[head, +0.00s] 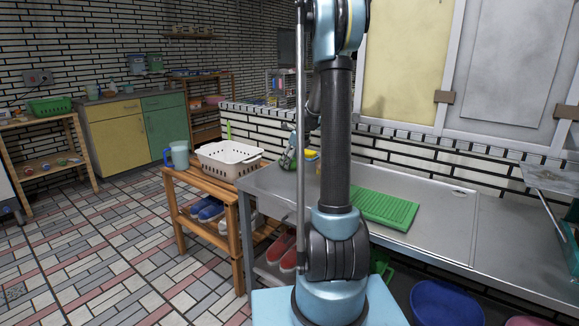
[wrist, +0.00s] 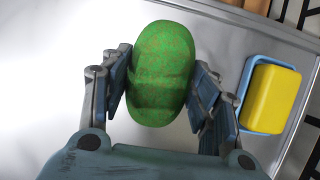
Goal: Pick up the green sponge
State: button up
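The green sponge (wrist: 162,75) is a rounded, speckled green block on the pale metal counter in the wrist view. My gripper (wrist: 160,82) is around it, with one dark finger on each side. The fingers stand apart, with narrow gaps to the sponge along much of their length; whether a tip touches it I cannot tell. In the head view my gripper (head: 290,158) is low over the left end of the counter, partly behind my arm. The sponge cannot be made out clearly there.
A yellow sponge (wrist: 270,97) in a blue dish (wrist: 246,88) lies close to the right finger. In the head view a green ribbed mat (head: 385,207) lies on the metal counter (head: 440,215). A white basket (head: 228,160) and a blue-handled mug (head: 179,155) stand on the wooden rack.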

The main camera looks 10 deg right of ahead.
notch_tip(320, 180, up, 10)
dwell(0.8)
jog(key=shift+o, duration=0.6)
